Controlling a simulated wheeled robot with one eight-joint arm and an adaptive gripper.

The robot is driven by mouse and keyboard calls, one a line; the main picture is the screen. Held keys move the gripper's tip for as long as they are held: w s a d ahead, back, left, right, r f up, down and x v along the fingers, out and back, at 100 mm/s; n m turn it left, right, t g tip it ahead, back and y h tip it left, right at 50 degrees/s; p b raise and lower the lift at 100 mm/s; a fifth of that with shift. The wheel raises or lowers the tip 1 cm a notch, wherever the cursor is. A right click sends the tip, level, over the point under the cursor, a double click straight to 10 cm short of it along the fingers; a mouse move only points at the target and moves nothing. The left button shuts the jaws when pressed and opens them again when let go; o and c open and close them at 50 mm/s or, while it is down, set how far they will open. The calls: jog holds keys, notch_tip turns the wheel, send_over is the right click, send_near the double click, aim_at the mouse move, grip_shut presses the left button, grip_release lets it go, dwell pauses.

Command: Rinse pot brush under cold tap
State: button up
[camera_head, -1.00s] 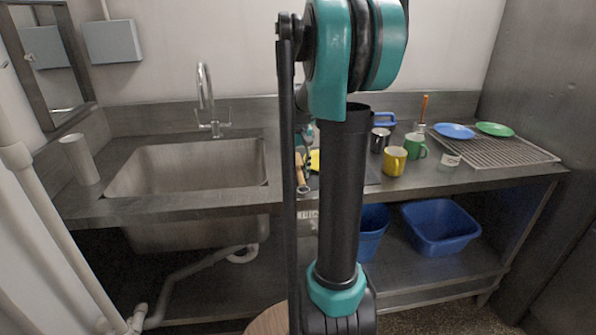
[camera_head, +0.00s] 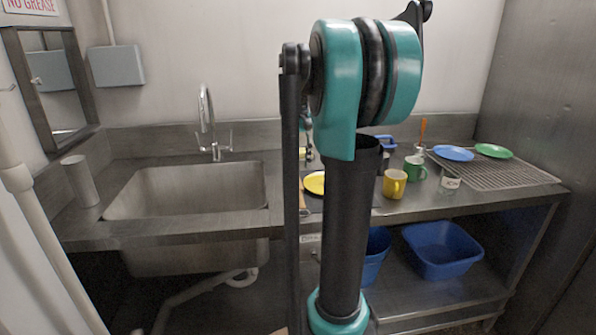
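The tap (camera_head: 206,110) is a tall curved metal spout with lever handles at the back of the steel sink (camera_head: 190,190). The sink basin looks empty. An upright orange handle (camera_head: 422,132) stands on the counter near the drying rack; I cannot tell whether it is the pot brush. A small wooden piece (camera_head: 304,203) shows beside my arm on the counter, mostly hidden, and its kind is unclear. My arm fills the middle of the view and hides part of the counter. My gripper cannot be made out.
A yellow plate (camera_head: 315,183), a yellow mug (camera_head: 394,184) and a green mug (camera_head: 415,168) are on the counter. Blue and green plates (camera_head: 454,153) (camera_head: 494,151) lie on the wire rack (camera_head: 500,173). Blue tubs (camera_head: 441,249) sit on the shelf below. A grey cylinder (camera_head: 79,181) stands left of the sink.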

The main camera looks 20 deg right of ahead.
jog(key=shift+r, duration=0.15)
jog(key=shift+c, duration=0.3)
jog(key=shift+w, duration=0.2)
jog(key=shift+c, duration=0.4)
jog(key=n+t+y, duration=0.7)
jog(key=n+y, duration=0.8)
jog(key=y, duration=0.2)
send_near(231, 132)
jog(key=x, duration=1)
jog(key=shift+w, duration=0.35)
jog(key=shift+c, duration=0.3)
